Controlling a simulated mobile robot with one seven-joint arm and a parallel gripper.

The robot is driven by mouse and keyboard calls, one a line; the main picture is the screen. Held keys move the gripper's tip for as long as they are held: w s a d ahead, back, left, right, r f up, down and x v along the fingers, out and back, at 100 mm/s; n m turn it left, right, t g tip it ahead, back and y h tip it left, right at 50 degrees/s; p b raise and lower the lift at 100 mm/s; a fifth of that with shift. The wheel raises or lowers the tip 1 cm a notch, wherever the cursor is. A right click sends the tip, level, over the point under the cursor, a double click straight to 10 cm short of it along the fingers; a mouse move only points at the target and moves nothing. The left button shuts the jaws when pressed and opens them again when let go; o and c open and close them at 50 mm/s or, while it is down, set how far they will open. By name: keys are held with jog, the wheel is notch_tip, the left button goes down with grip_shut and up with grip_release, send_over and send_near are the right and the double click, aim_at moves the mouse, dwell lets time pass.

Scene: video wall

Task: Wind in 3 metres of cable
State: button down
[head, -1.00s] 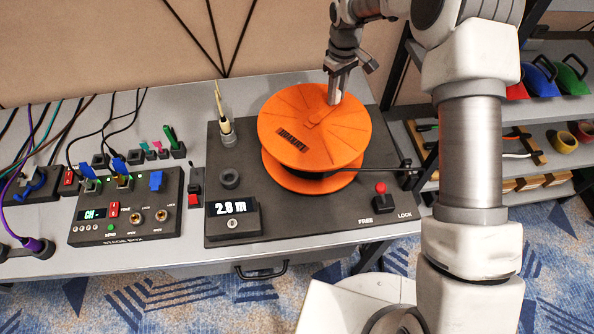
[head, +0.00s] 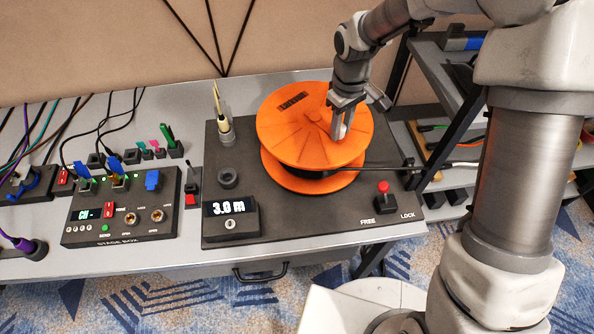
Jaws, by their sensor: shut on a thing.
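The orange cable reel (head: 288,140) sits on a dark base plate (head: 285,222). Its dark label (head: 292,101) is at the upper left of the top disc. My gripper (head: 341,128) is shut on the reel's crank knob, at the right part of the disc; its fingers mostly hide the knob. The black cable (head: 385,166) leaves the reel to the right. The length display (head: 229,208) reads 3.0 m. The lever with a red knob (head: 383,187) stands by the words FREE and LOCK; I cannot tell which way it is set.
A stage box (head: 122,209) with plugged cables stands on the table to the left. A cup of pale sticks (head: 226,132) stands behind the display. A shelf rack (head: 455,125) is at the right, partly behind my arm. Bare table (head: 160,250) runs along the front.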

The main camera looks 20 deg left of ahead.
jog(key=shift+s+a, duration=0.2)
jog(key=shift+s, duration=0.1)
jog(key=c, duration=0.6)
grip_release()
jog(key=shift+w, duration=0.1)
jog(key=shift+o, duration=0.2)
jog(key=shift+r+p, duration=2.6)
jog(key=shift+r, duration=0.95)
